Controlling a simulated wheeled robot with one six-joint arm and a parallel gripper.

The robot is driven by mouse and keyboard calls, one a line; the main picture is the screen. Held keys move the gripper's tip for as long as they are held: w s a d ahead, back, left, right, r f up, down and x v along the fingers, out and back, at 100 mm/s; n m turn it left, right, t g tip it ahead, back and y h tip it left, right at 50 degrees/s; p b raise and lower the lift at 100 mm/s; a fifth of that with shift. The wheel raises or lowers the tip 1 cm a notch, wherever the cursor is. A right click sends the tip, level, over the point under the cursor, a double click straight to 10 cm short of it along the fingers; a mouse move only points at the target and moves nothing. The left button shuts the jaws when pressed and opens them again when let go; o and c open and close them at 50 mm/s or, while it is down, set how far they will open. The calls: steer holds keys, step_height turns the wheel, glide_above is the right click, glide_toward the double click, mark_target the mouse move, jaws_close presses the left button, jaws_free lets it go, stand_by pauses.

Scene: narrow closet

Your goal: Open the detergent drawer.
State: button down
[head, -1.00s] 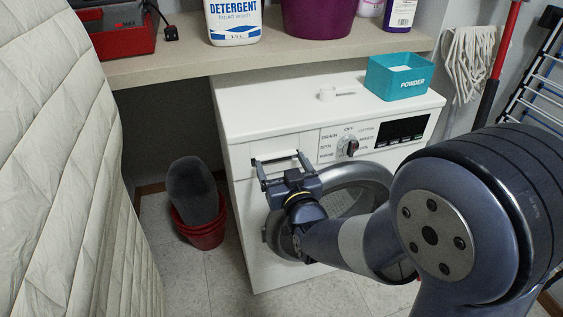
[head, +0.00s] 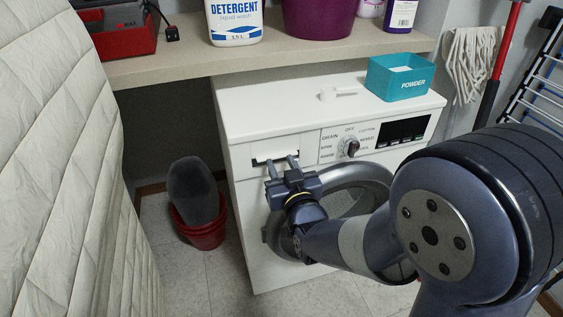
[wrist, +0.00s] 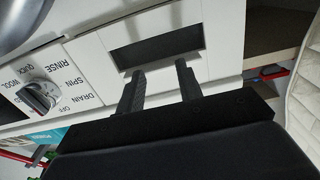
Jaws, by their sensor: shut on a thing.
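The detergent drawer (head: 259,150) is the white panel at the upper left of the washing machine's front, with a dark handle recess. It looks flush with the machine. The wrist view shows the drawer front (wrist: 213,62) from close up, turned over, with the dark recess (wrist: 155,47) in it. My gripper (head: 282,160) is at the drawer's handle, its fingertips at the lip of the recess. Its two fingers (wrist: 158,70) are drawn in and shut on the handle, though a gap shows between them. The exact contact is partly hidden.
The washing machine (head: 245,205) has a dial (head: 348,147) right of the drawer and a round door below. A teal powder box (head: 400,80) and a white scoop (head: 338,93) sit on top. A padded cover (head: 60,180) stands close on the left.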

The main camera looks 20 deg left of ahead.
steer(key=shift+w+a+r, duration=0.25)
steer(key=shift+s+f, duration=0.1)
steer(key=c, duration=2)
jaws_free()
steer(key=shift+c, duration=0.2)
steer(key=shift+o, duration=0.7)
steer(key=shift+d+f, duration=0.15)
steer(key=shift+f, duration=0.05)
steer(key=o, duration=0.3)
steer(key=shift+s+f, duration=0.15)
steer(key=shift+s, duration=0.15)
steer(key=shift+o, duration=0.7)
steer(key=shift+s+d+b, duration=0.15)
steer(key=shift+d+b, duration=0.1)
steer(key=shift+b, duration=0.1)
steer(key=o, duration=1.5)
steer(key=b+v, duration=0.1)
steer(key=v, duration=0.5)
steer(key=shift+c, duration=0.2)
steer(key=shift+v, duration=2.7)
steer(key=shift+a+b, duration=0.1)
steer(key=shift+b, duration=0.45)
